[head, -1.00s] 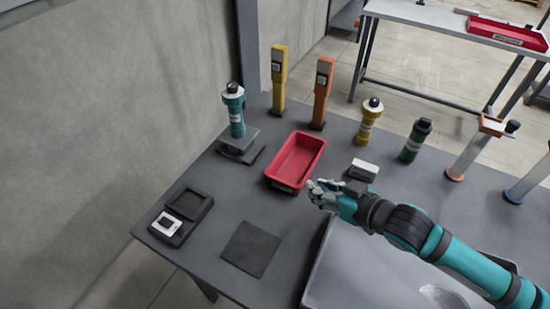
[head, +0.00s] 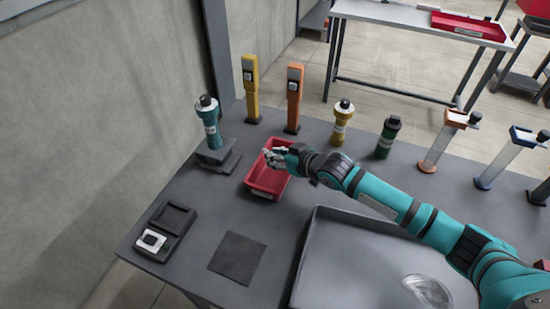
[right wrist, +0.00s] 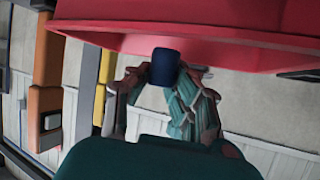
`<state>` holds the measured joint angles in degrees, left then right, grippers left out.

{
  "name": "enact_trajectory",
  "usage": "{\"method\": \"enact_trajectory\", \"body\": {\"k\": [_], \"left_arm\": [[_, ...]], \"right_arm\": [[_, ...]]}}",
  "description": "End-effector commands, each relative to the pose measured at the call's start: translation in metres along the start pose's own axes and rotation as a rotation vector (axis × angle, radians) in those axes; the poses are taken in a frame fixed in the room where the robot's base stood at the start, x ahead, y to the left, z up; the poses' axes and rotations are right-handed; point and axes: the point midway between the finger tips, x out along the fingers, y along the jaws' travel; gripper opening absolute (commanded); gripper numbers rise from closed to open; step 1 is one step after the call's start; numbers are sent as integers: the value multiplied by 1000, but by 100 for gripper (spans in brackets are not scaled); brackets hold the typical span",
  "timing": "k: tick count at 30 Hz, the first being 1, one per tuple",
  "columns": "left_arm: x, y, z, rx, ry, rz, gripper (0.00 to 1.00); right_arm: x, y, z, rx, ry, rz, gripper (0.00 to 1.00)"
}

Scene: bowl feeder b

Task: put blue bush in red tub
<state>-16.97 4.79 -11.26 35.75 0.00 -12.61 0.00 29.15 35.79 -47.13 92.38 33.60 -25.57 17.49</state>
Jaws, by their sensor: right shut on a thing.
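The red tub (head: 262,186) stands on the dark table, left of the grey bin. My right gripper (head: 270,155) is over the far part of the tub, partly hiding it. In the right wrist view, my right gripper (right wrist: 163,85) is shut on the blue bush (right wrist: 164,66), a short dark blue cylinder between the fingertips. The red tub (right wrist: 210,42) fills the top of that view, close to the bush. I cannot tell whether they touch. The bush is too small to make out in the head view. My left gripper is not in view.
A grey bin (head: 300,270) is at the front right. A teal dispenser (head: 209,125) stands left of the tub, with yellow (head: 250,90) and orange (head: 293,100) posts behind. A scale (head: 160,235) and a black mat (head: 237,259) lie on the front left.

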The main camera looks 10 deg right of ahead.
Motion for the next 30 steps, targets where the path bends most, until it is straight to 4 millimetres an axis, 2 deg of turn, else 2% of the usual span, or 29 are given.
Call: {"method": "enact_trajectory", "body": {"k": [1, 5, 27, 28, 30], "left_arm": [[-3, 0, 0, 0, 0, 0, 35], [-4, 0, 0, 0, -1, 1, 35], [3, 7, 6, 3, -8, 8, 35], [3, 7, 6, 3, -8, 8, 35], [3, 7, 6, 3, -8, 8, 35]], "right_arm": [[3, 0, 8, 2, -3, 0, 0], [8, 0, 17, 1, 0, -1, 0], [13, 2, 29, 1, 1, -1, 0], [13, 2, 29, 1, 0, -1, 21], [13, 2, 29, 1, 0, -1, 30]]}}
